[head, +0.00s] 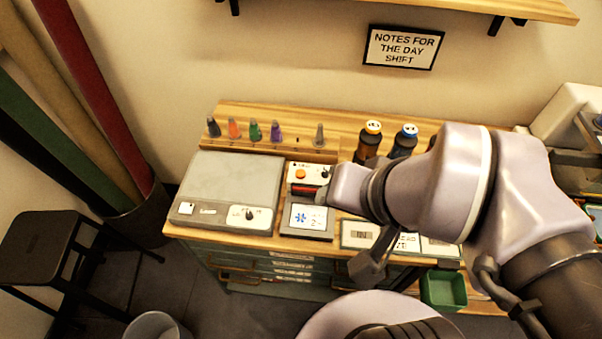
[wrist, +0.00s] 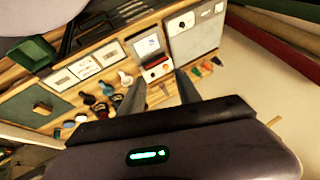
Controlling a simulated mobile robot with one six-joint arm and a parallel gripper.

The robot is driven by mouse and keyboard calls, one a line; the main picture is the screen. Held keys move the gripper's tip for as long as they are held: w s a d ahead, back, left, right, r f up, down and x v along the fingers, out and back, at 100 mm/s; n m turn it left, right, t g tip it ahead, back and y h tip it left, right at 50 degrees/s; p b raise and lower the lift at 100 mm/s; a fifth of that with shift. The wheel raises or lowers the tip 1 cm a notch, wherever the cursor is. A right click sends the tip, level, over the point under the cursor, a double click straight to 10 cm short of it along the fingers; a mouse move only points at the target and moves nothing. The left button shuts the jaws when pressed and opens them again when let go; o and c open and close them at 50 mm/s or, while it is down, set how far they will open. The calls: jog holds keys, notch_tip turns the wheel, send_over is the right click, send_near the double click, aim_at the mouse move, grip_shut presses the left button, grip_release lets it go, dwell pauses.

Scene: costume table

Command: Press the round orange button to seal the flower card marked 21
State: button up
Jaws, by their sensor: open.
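The round orange button (head: 300,174) sits on the left of a small white panel (head: 322,172) at the back of a sealing device in the head view. A dark and red bar (head: 303,190) lies in front of the panel. The flower card (head: 300,217) shows a blue flower and lies in the device's front part; its number is too small to read surely. In the wrist view, my gripper (wrist: 161,88) is open and empty, its fingers pointing toward the device, with the white panel (wrist: 157,73) beyond the tips. My wrist hides the panel's right end in the head view.
A grey machine (head: 235,180) stands left of the device. Several coloured cones (head: 255,131) stand on the ledge behind. Bottles (head: 372,138) stand behind right. White framed cards (head: 358,234) lie front right. A green bin (head: 443,290) hangs below the front edge.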

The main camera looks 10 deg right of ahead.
jog(key=shift+c, duration=0.2)
grip_shut()
dwell(1.6)
